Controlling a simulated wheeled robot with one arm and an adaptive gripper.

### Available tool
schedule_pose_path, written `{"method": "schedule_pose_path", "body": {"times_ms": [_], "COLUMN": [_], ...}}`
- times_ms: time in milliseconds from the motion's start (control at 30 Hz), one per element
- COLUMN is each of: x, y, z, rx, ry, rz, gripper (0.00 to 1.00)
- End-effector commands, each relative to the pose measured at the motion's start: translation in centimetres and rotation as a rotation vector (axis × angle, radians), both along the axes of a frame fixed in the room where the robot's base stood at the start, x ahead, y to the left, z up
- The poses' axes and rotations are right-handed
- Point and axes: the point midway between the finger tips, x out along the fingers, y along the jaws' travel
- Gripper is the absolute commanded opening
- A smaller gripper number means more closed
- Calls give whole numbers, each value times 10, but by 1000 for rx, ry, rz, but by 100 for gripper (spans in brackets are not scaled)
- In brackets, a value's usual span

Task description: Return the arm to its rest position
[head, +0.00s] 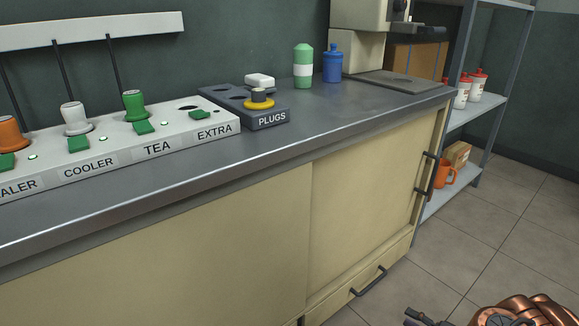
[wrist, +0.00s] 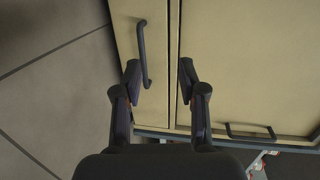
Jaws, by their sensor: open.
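My gripper (wrist: 159,75) is open and empty in the wrist view, its two dark fingers apart. Behind the fingers are the cream cabinet doors of the counter. A dark vertical door handle (wrist: 143,52) shows between and above the fingertips, close to the left finger; I cannot tell the distance in depth. In the head view, my copper-coloured arm (head: 522,312) shows only at the bottom right corner, low over the floor and clear of the counter. The fingertips are not clearly seen there.
The counter (head: 330,120) carries a labelled socket strip (head: 120,160), a grey plug holder (head: 270,122), green and blue bottles, and a machine (head: 360,50). A metal shelf (head: 470,115) stands at right. Cabinet handles (head: 427,175) stick out. The tiled floor (head: 490,240) at right is free.

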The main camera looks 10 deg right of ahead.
Motion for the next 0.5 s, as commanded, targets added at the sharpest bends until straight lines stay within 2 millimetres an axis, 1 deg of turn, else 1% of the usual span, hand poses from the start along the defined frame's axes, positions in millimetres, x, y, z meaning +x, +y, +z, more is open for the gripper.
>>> {"method": "schedule_pose_path", "body": {"times_ms": [33,167,267,300,367,400,467,500], "x": [5,19,29,34,41,44,49,51], "y": [5,22,41,50,66,77,94,106], "z": [15,49,81,98,126,145,174,191], "rx": [3,15,29,33,40,43,44,45], "ry": [-4,-10,-13,-14,-13,-12,-9,-4], "rz": [17,75,129,157,205,240,294,328], "gripper": [41,41,41,41,41,41,41,41]}}
